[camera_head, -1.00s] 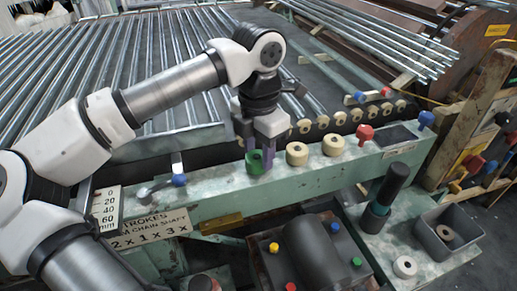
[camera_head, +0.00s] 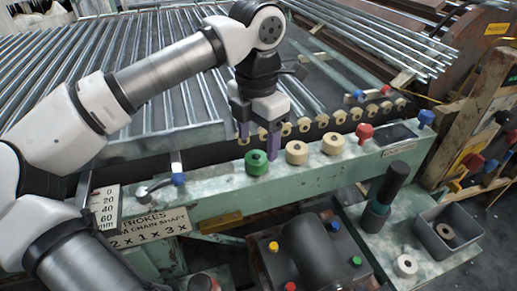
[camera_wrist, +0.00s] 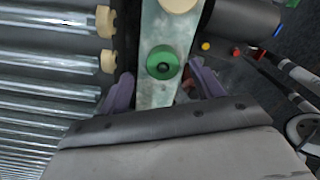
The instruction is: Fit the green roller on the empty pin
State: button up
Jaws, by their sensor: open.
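The green roller (camera_head: 256,162) sits upright on the pale green rail, left of two cream rollers. A dark pin top shows in its centre hole in the wrist view (camera_wrist: 162,65). My gripper (camera_head: 258,143) is open and empty, just above and behind the green roller in the head view. In the wrist view its two purple fingers (camera_wrist: 160,92) are spread wide, apart from the roller. The cream rollers (camera_head: 297,152) and (camera_head: 333,144) stand in line on the rail. No bare pin is clearly visible.
A red knob (camera_head: 364,132) and a blue knob (camera_head: 426,118) stand farther right on the rail. A blue-tipped lever (camera_head: 178,179) is at its left. A grey bin (camera_head: 447,236) and a white ring (camera_head: 405,266) lie lower right.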

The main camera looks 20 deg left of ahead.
notch_tip(320, 180, up, 11)
jog(key=shift+s+d+f, duration=0.15)
jog(key=shift+s+d, duration=0.05)
